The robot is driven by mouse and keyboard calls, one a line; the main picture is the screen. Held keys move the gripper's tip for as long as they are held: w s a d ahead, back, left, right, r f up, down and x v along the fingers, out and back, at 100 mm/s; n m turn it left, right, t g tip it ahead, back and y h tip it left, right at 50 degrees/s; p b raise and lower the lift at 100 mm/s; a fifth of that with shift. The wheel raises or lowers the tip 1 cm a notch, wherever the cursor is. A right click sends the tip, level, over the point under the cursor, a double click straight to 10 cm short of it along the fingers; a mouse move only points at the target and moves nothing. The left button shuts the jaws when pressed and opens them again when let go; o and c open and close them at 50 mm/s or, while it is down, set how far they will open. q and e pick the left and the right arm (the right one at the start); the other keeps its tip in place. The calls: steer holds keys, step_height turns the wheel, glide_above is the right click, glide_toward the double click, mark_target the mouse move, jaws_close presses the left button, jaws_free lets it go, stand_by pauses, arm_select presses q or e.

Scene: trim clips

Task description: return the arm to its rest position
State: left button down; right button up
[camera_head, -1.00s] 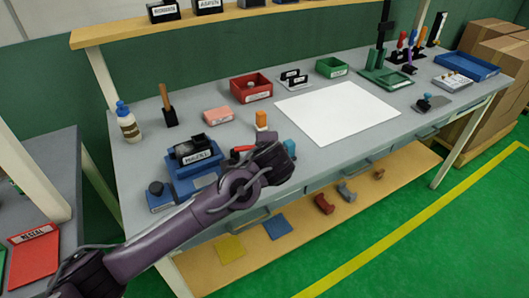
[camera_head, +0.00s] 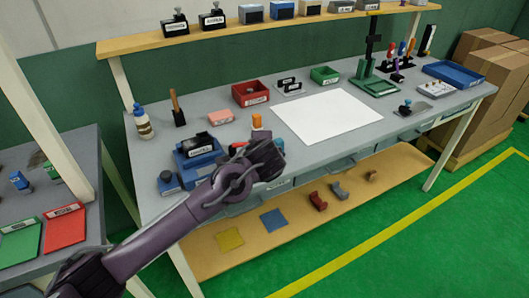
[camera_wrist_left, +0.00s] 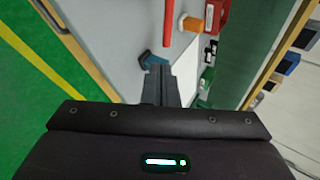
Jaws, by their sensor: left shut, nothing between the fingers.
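My left arm (camera_head: 185,220) comes in from the lower left in the head view. Its left gripper (camera_head: 268,150) is over the front edge of the workbench (camera_head: 215,150), near an orange-topped item (camera_head: 257,121). In the left wrist view the gripper fingers (camera_wrist_left: 161,85) are together with nothing between them. My right gripper is not in view.
A blue box with a black labelled piece (camera_head: 198,150) stands close behind the arm. A white sheet (camera_head: 325,116) lies mid-bench. A lower shelf (camera_head: 290,225) holds several small parts. An upper shelf (camera_head: 240,28) runs behind. Green floor (camera_head: 450,240) is clear at right.

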arm_select(q)
steer(key=s+a+f+n+g+h, duration=0.1)
steer(key=s+a+f+n+g, duration=0.25)
steer(key=s+f+n, duration=0.5)
steer(key=s+a+f+n+g+y, duration=0.15)
steer(key=s+a+n, duration=0.25)
steer(key=s+a, duration=0.7)
steer(key=s+a+f+n+g, duration=0.2)
steer(key=s+a+n, duration=0.2)
steer(key=s+a, duration=0.7)
step_height(320, 180, down, 28)
steer(key=s+d+g, duration=0.1)
steer(key=s+g, duration=0.1)
steer(key=s+a+f, duration=0.1)
steer(key=s+f, duration=0.9)
steer(key=s+a+f, duration=0.2)
steer(key=s+f, duration=0.7)
steer(key=s, duration=0.1)
steer(key=shift+a+f+g, duration=0.3)
steer(key=shift+f+g, duration=0.1)
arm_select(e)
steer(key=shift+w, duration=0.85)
